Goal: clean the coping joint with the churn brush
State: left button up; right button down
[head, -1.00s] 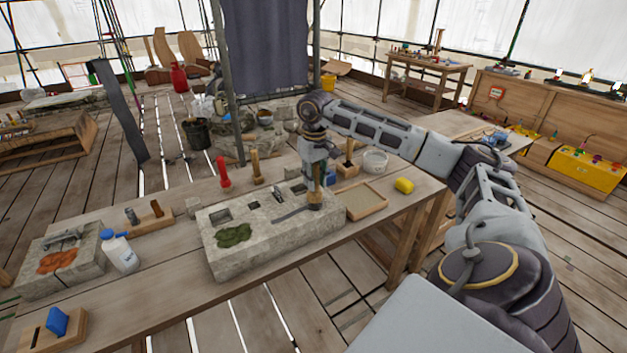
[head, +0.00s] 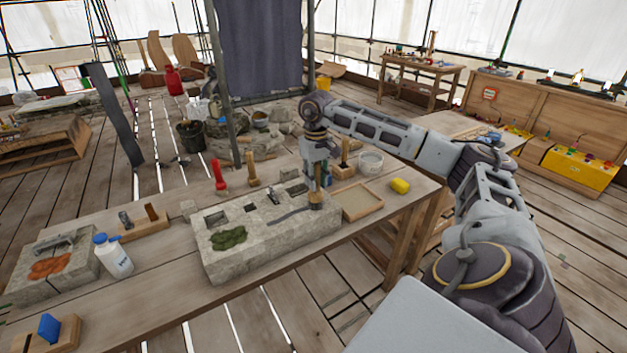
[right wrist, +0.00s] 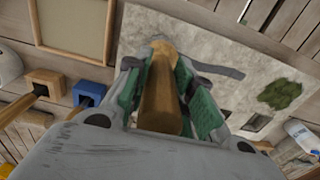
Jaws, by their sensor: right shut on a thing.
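The pale stone coping block (head: 262,258) lies on the workbench, with a dark curved joint line (head: 290,215) across its top. The block (right wrist: 272,68) and joint line (right wrist: 222,71) also show in the right wrist view. My right gripper (head: 316,186) is over the block's right end, pointing down. In the wrist view its green-padded fingers (right wrist: 166,82) are shut around the brush's wooden handle (right wrist: 160,105). The brush's lower end (head: 316,202) is at the block's top, by the joint's right end; the bristles are not clear. My left gripper is out of view.
A green moss patch (head: 229,238) lies on the block. A shallow wooden tray (head: 360,203), yellow sponge (head: 400,186) and pale bowl (head: 370,162) are to the right. A white bottle (head: 116,258) and another stone block (head: 35,285) are left. Upright tools stand behind.

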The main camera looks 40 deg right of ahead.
aim_at(318, 167)
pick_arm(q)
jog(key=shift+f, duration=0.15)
pick_arm(e)
jog(key=shift+s+d, duration=0.15)
jog(key=shift+d, duration=0.3)
dwell(0.3)
